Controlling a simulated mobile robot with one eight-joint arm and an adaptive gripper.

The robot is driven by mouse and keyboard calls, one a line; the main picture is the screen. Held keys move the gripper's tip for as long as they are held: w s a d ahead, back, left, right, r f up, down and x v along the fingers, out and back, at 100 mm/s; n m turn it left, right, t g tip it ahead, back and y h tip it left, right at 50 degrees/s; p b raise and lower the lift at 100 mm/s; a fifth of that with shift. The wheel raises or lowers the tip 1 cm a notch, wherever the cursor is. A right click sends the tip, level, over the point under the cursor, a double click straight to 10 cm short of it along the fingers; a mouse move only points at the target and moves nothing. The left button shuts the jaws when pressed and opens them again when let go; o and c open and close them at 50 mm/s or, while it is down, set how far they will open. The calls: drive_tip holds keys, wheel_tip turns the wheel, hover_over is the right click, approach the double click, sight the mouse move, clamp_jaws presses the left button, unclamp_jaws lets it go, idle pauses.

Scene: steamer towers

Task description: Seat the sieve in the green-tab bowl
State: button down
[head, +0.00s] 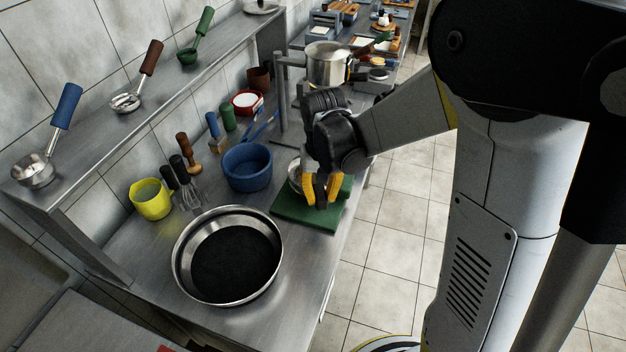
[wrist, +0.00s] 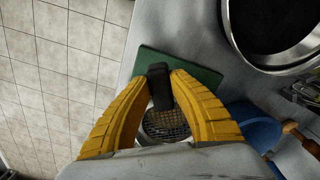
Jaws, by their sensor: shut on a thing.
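My gripper (head: 320,203) is shut on the black handle of the sieve (wrist: 165,124), over the green board (head: 300,217). In the wrist view, my gripper (wrist: 162,80) has its yellow fingers on both sides of the upright black handle, and the round wire mesh shows below and between them. In the head view, a metal rim (head: 293,176) shows just left of my gripper, mostly hidden by it; I cannot tell whether it is the sieve or a bowl. I cannot make out a bowl with a green tab. Whether the sieve touches anything below is hidden.
A large steel pan (head: 184,275) with a black inside stands at the front. A blue pot (head: 248,172) stands left of the board, near whisks (head: 188,190) and a yellow cup (head: 151,199). A steel pot (head: 328,65) is behind my arm. The counter edge drops to a tiled floor.

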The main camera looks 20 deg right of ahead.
drive_tip(key=shift+f+b, duration=0.5)
drive_tip(key=shift+f, duration=0.1)
idle(0.4)
drive_tip(key=c, duration=1.2)
unclamp_jaws()
wheel_tip(320, 180, up, 12)
